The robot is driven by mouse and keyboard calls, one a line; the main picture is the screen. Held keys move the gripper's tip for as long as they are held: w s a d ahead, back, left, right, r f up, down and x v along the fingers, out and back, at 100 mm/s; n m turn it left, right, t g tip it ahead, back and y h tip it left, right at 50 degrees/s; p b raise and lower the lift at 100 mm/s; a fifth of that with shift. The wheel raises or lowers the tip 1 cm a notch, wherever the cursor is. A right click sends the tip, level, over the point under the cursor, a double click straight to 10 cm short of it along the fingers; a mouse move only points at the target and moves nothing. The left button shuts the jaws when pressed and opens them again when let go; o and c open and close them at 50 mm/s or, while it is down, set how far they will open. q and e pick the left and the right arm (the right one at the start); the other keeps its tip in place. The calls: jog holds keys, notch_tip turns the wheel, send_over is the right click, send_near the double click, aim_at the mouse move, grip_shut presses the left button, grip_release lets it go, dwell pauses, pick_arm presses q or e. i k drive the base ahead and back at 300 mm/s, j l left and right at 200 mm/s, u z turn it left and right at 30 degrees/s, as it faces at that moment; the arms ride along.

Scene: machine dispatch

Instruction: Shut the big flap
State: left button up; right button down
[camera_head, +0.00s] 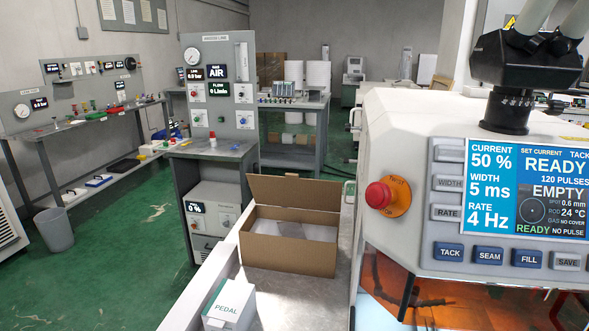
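An open cardboard box (285,258) stands on a grey bench top in the middle of the view. Its wide back flap (293,202) stands up, leaning back, and the box's top is open. White contents (300,230) show inside. A large white machine (410,125) fills the right side, with an orange see-through panel (455,302) below its controls. Dark shapes show behind that panel; I cannot tell what they are. I cannot tell from this view which part is the big flap. Neither of my grippers is in view.
A white box marked PEDAL (229,309) stands in front of the cardboard box. A red stop knob (378,195) sticks out of the machine. A grey gas stand (215,150) is behind left. The green floor (110,255) at left is mostly clear, with a bin (53,229).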

aim_at(290, 190)
jog(key=k+j, duration=0.2)
jog(key=j, duration=0.5)
jog(key=k+j+z, duration=0.1)
jog(key=j, duration=0.35)
jog(key=j+z, duration=0.15)
jog(key=j, duration=0.8)
jog(key=j+z, duration=0.1)
jog(key=j, duration=0.8)
jog(key=i+j, duration=0.1)
jog(key=j, duration=0.2)
jog(key=i+j+z, duration=0.1)
jog(key=i+j, duration=0.15)
jog(key=j, duration=0.3)
jog(key=i+j+z, duration=0.2)
jog(key=i+j, duration=0.65)
jog(key=j, duration=0.1)
